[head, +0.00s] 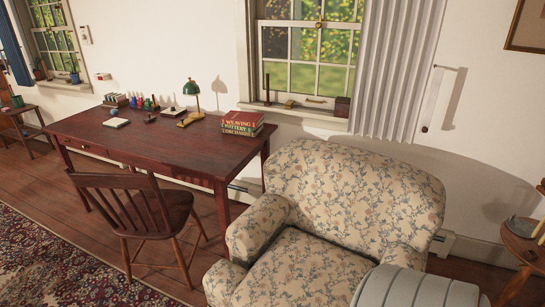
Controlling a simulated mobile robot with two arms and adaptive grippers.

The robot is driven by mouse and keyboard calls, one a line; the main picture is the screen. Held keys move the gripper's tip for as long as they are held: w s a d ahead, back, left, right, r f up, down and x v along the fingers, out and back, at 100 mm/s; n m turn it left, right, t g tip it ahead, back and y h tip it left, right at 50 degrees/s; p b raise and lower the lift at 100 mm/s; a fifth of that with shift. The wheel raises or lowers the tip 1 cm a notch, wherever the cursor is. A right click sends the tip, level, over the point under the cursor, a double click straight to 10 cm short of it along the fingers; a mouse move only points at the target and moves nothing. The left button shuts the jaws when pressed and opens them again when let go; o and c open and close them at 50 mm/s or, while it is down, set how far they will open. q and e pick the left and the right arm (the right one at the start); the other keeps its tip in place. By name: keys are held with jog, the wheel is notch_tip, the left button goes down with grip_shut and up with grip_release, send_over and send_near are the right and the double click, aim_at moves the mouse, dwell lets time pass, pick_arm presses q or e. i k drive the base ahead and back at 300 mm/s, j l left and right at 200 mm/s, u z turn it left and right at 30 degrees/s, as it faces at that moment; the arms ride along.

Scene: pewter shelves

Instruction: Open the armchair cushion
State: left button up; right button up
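An armchair (345,190) with cream floral upholstery stands right of centre in the head view, its back toward the window wall. Its seat cushion (303,272) lies between the arms, lying flat as far as it shows. The front of the cushion is cut off by the bottom edge. Neither of my grippers is in view.
A dark red desk (165,145) with books (241,123) and a green lamp (194,97) stands behind left. A wooden chair (140,210) is at its front. A round side table (524,240) stands right. A patterned rug (50,265) covers open floor at left.

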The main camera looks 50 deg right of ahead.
aim_at(300, 268)
jog(key=z, duration=1.5)
